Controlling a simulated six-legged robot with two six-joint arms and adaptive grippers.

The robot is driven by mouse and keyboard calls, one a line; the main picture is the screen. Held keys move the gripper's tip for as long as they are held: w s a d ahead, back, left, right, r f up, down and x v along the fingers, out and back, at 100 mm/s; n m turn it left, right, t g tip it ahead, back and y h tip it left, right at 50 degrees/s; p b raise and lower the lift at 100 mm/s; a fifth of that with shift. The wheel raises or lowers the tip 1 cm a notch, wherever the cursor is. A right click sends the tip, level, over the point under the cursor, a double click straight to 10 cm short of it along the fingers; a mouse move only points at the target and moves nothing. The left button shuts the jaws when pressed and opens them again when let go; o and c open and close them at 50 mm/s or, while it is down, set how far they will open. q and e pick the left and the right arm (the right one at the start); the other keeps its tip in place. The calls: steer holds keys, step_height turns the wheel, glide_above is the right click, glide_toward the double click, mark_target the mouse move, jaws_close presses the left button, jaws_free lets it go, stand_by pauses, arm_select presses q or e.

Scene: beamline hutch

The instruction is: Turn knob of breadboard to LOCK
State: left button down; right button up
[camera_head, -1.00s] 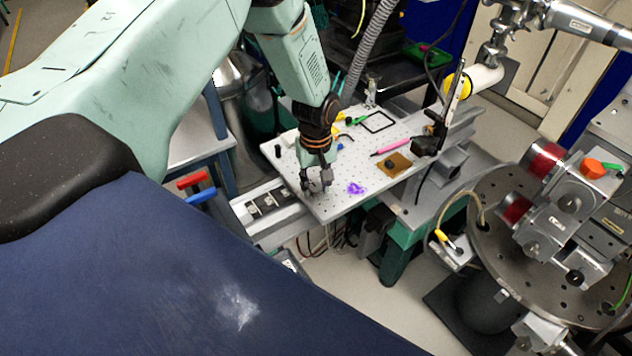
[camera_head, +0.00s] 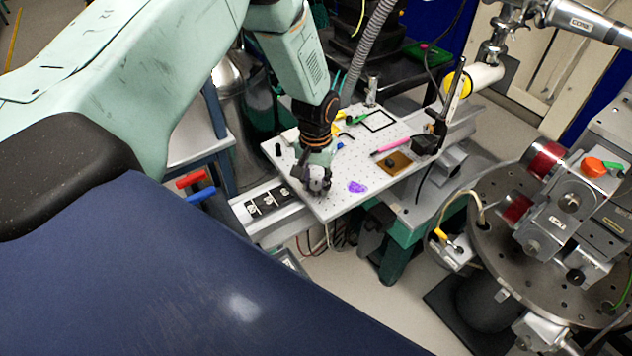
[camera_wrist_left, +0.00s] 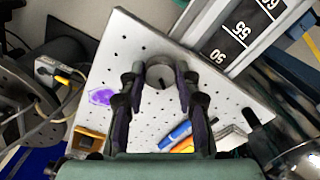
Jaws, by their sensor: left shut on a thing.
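The breadboard (camera_head: 330,208) is a pale plate with rows of holes, in the middle of the head view. In the left wrist view it fills the centre (camera_wrist_left: 122,48). Its knob (camera_wrist_left: 160,69) is a round grey cap with a dark line on its face, near the board's edge. My left gripper (camera_head: 318,188) reaches down to this corner of the board. In the left wrist view its two fingers (camera_wrist_left: 161,78) are shut on the knob, one on each side. I cannot read any LOCK marking. In the head view the gripper mostly hides the knob. My right gripper is not in view.
On the board lie a purple patch (camera_head: 357,187), a pink pen (camera_head: 393,145), a brown plate (camera_head: 395,164) and a black square frame (camera_head: 378,121). A scale with numbers (camera_wrist_left: 238,32) runs beside the board. A round metal table with instruments (camera_head: 490,230) stands right.

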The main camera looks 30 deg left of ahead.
mark_target(315, 185)
arm_select(q)
steer(key=m, duration=0.5)
steer(key=shift+w+a+r+m+b, duration=0.1)
steer(key=shift+w+r+m+b, duration=0.1)
steer(key=shift+w+m+b, duration=0.15)
steer(key=shift+m+b, duration=0.45)
steer(key=shift+m, duration=1.8)
steer(key=c, duration=2.1)
jaws_free()
steer(key=o, duration=0.8)
steer(key=shift+o, duration=1.4)
steer(key=shift+s, duration=0.2)
steer(key=shift+o, duration=0.3)
steer(key=shift+f, duration=0.1)
step_height(315, 185, up, 12)
